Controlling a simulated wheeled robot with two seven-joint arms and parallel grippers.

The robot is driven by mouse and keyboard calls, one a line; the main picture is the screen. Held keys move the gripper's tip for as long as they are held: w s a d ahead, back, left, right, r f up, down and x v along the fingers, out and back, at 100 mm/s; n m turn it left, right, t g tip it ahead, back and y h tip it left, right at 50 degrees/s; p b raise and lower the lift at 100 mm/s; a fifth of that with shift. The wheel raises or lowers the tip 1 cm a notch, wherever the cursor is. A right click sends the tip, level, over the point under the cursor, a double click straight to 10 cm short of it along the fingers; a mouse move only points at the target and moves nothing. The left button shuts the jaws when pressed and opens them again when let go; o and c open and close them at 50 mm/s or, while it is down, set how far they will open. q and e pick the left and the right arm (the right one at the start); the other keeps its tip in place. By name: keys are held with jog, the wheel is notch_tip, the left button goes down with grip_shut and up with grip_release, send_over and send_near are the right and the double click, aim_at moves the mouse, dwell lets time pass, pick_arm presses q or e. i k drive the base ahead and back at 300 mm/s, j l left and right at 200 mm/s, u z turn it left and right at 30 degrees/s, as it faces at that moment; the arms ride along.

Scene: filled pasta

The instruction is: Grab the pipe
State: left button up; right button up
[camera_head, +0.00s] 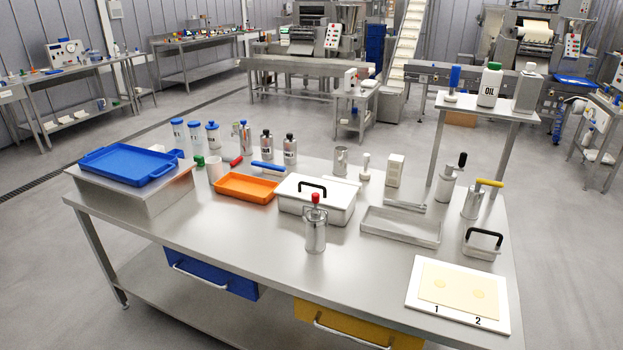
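Neither of my grippers is in view. No thing on the steel table (200,228) can be clearly told as the pipe. A thin grey metal rod-like piece (404,206) lies at the back edge of a shallow metal tray (400,238), right of the middle. A short upright metal cylinder (341,160) stands at the back of the table. A metal canister with a red knob (315,228) stands near the front middle. Two metal cylinders with handles, one black-topped (447,185) and one with a yellow lever (472,203), stand at the right.
A white lidded box (328,208) and an orange tray (245,187) stand mid-table. A blue tray (128,164) rests on a raised box at left. A raised shelf (488,108) stands at back right. A white board (412,298) lies front right. The front left tabletop is clear.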

aim_at(314, 244)
jog(key=i+j, duration=0.1)
jog(key=j, duration=0.3)
jog(key=i+j, duration=0.15)
jog(key=j, duration=0.25)
jog(key=i+j, duration=0.1)
jog(key=j, duration=0.3)
jog(key=i+j, duration=0.15)
jog(key=j, duration=0.25)
jog(key=i+j, duration=0.1)
jog(key=j, duration=0.3)
jog(key=z, duration=1.65)
